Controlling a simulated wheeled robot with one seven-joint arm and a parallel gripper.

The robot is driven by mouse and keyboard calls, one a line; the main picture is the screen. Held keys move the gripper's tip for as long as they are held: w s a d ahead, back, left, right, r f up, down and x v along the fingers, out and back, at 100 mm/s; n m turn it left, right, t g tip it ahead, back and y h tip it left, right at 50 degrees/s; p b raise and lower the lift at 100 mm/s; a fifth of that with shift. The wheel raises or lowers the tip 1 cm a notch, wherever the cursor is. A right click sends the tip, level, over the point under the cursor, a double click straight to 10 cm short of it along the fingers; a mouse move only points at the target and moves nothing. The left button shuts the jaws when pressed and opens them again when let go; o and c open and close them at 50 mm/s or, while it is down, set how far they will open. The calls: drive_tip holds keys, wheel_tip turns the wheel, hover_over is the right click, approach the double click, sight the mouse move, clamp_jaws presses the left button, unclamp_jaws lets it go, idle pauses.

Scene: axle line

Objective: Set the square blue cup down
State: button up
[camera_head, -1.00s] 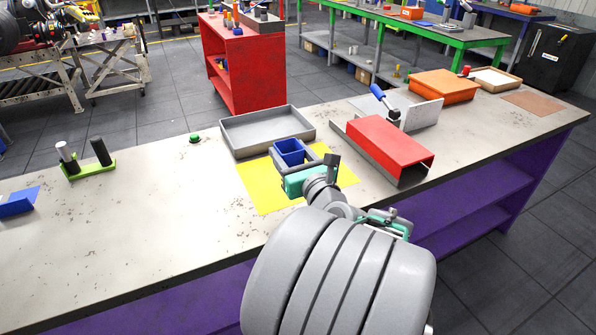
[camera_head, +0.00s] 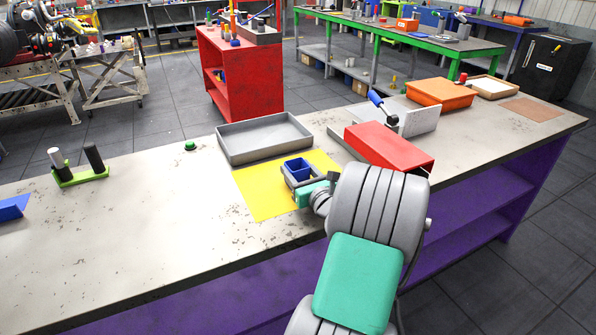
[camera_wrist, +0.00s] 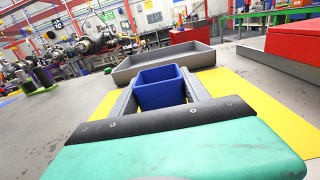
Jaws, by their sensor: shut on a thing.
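The square blue cup (camera_head: 298,169) is upright between the fingers of my gripper (camera_head: 300,177), over the yellow mat (camera_head: 257,197) on the workbench. In the wrist view the blue cup (camera_wrist: 160,88) sits between the two grey fingers (camera_wrist: 162,100), which are shut on its sides. Its open top faces up and looks empty. The cup is low over the mat; I cannot tell whether its base touches it, since my gripper hides the near lower part.
A grey tray (camera_head: 222,147) lies just behind the mat. A red block-shaped cover (camera_head: 388,146) stands to the right, close to my arm. A green stand with two cylinders (camera_head: 80,177) and a green button (camera_head: 190,145) are to the left. Bare bench lies left of the mat.

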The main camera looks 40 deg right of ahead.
drive_tip(key=shift+f, duration=0.2)
drive_tip(key=o, duration=1.4)
drive_tip(key=shift+s+r, duration=0.1)
drive_tip(key=shift+r, duration=0.1)
drive_tip(key=v, duration=1.2)
